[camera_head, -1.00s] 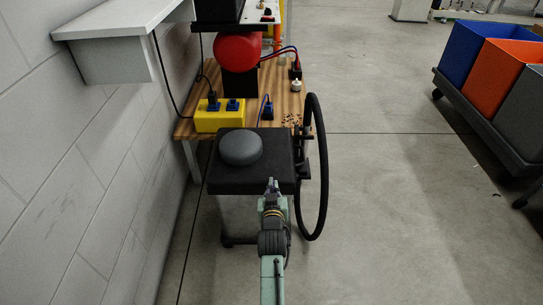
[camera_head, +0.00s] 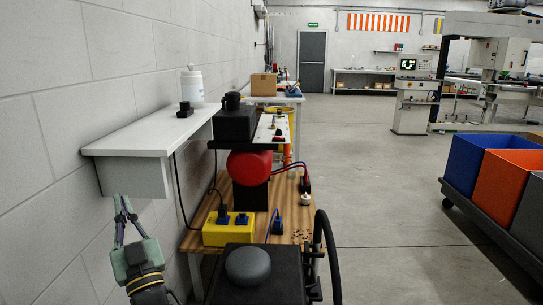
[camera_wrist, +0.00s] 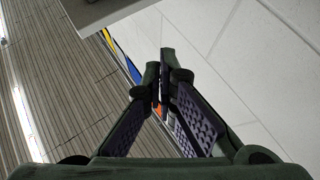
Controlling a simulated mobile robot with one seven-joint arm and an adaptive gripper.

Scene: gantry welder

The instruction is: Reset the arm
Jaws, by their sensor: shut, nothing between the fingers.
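My gripper (camera_head: 119,200) is raised at the lower left of the head view, just in front of the white wall shelf (camera_head: 150,143) as seen there. Its fingers point up and their tips are together with nothing between them. In the wrist view the shut fingers (camera_wrist: 163,60) fill the middle, and the shelf's pale underside (camera_wrist: 95,12) shows at the top. I cannot tell how far the fingertips are from the shelf.
A white bottle (camera_head: 192,84) and a small black object (camera_head: 185,109) stand on the shelf. A wooden table (camera_head: 290,222) holds a yellow socket box (camera_head: 228,232). A black cart (camera_head: 255,290) with a grey dome (camera_head: 247,266) stands in front. Open floor (camera_head: 385,220) lies right.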

